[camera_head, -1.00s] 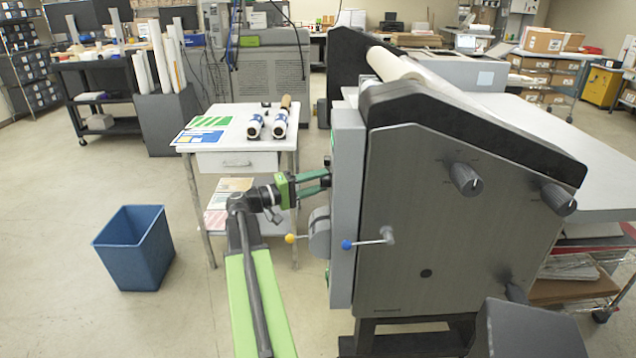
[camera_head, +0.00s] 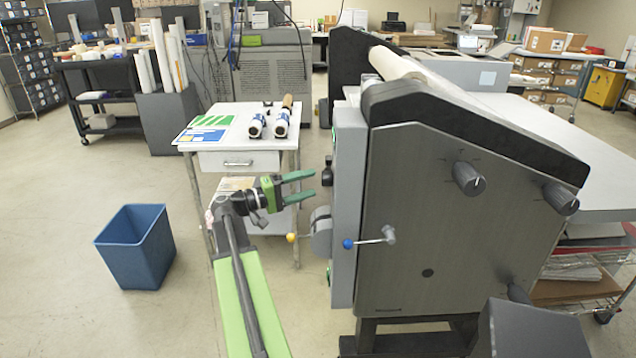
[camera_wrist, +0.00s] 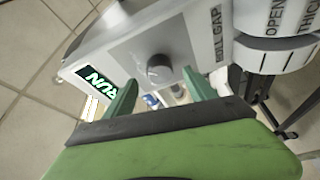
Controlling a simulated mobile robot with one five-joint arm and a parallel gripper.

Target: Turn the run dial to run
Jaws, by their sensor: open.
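The run dial (camera_wrist: 159,67) is a dark round knob on the grey front panel of the laminator. I cannot make out clearly which way the dial points. In the head view the dial (camera_head: 327,172) shows edge-on at the panel. My gripper (camera_head: 312,186) is open and empty, its green fingers spread just left of the panel and apart from the dial. In the wrist view my gripper's fingers (camera_wrist: 160,82) lie either side of the dial in the picture.
A white roll gap control (camera_wrist: 275,55) is right in the wrist view. A white table (camera_head: 225,140) with rolls stands behind; a blue bin (camera_head: 135,250) is left.

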